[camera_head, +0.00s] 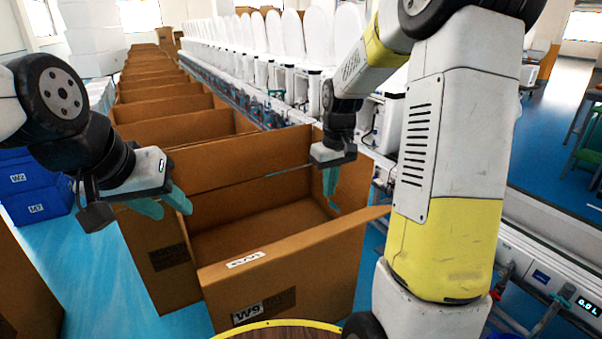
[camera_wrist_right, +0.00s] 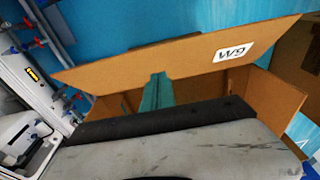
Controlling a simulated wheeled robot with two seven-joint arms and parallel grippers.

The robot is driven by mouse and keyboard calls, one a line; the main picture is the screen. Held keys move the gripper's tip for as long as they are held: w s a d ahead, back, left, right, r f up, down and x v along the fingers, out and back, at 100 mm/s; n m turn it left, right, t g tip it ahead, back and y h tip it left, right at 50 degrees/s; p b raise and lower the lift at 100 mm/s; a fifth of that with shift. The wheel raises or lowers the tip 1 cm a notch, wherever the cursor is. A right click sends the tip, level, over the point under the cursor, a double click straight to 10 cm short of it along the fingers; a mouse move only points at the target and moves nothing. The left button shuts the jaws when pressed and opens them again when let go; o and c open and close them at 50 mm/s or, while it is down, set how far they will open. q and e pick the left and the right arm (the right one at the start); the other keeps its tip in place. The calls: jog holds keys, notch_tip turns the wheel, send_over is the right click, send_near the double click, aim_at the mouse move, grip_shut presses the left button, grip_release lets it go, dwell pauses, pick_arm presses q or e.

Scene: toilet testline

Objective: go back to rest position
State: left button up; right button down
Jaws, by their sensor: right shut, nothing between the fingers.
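My left gripper (camera_head: 176,210) is at the left of the head view, with teal fingers pointing down, apart and with nothing between them. It is over the left edge of the nearest open cardboard box (camera_head: 340,258). My right gripper (camera_head: 331,192) hangs over the right part of the same box, shut and empty. In the right wrist view its teal fingers (camera_wrist_right: 157,92) are together, pointing toward a box flap (camera_wrist_right: 120,72) with a "W9" label. The visible part of the box floor (camera_head: 250,227) is bare.
A row of open cardboard boxes (camera_head: 165,105) runs back behind the nearest one. White toilets (camera_head: 290,40) line the conveyor to their right. Blue crates (camera_head: 35,190) stand at the left. A round wooden surface with a yellow rim (camera_head: 270,326) is at the bottom.

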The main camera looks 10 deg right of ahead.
jog(key=s+a+r+m+t, duration=0.1)
jog(key=s+r, duration=0.3)
jog(key=s, duration=0.3)
jog(key=s+a+r+m+t+y, duration=0.1)
jog(key=s+a+r+t, duration=0.1)
jog(key=s+r, duration=0.2)
jog(key=s+a+r+m+t, duration=0.1)
jog(key=s+r, duration=0.3)
jog(key=s, duration=0.6)
jog(key=shift+s+a+r+t+y, duration=0.2)
jog(key=shift+r+t+y, duration=0.1)
jog(key=shift+t+y, duration=0.1)
